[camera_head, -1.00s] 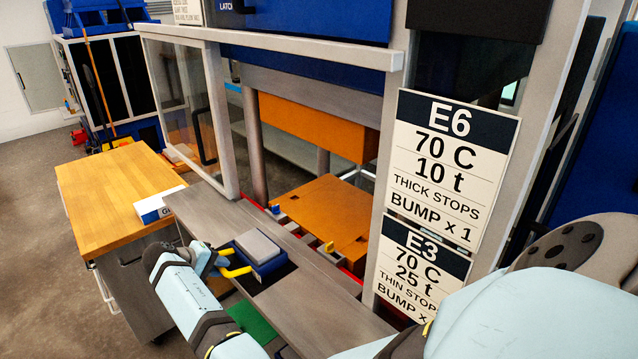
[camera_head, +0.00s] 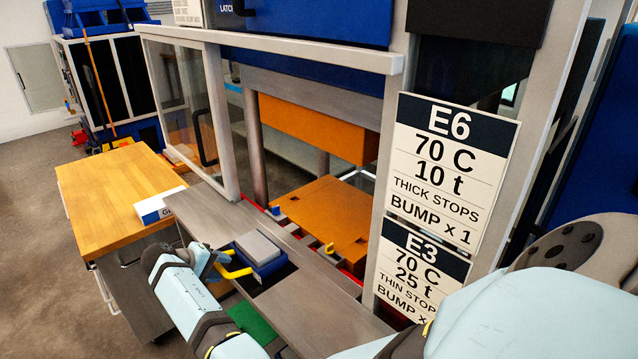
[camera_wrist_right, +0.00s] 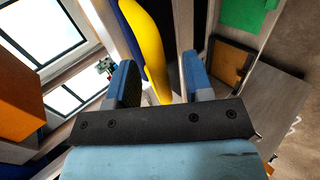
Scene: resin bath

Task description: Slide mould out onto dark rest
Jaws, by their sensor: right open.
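The mould (camera_head: 258,250) is a blue block with a grey top plate and yellow handles. It sits on the grey shelf in front of the press, over the dark rest (camera_head: 274,280), whose bare part shows at its near side. My right gripper (camera_head: 216,263) is at the mould's left side, by a yellow handle (camera_head: 236,273). In the right wrist view the yellow handle (camera_wrist_right: 152,45) runs between the two blue fingers, with a gap beside it; the gripper (camera_wrist_right: 158,78) is open. My left gripper is not in view.
The press's orange lower platen (camera_head: 325,215) lies behind the shelf (camera_head: 315,300), under the orange upper block (camera_head: 315,128). A wooden-topped bench (camera_head: 105,190) stands at left with a white and blue box (camera_head: 160,205). A sign post (camera_head: 385,240) rises on the right.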

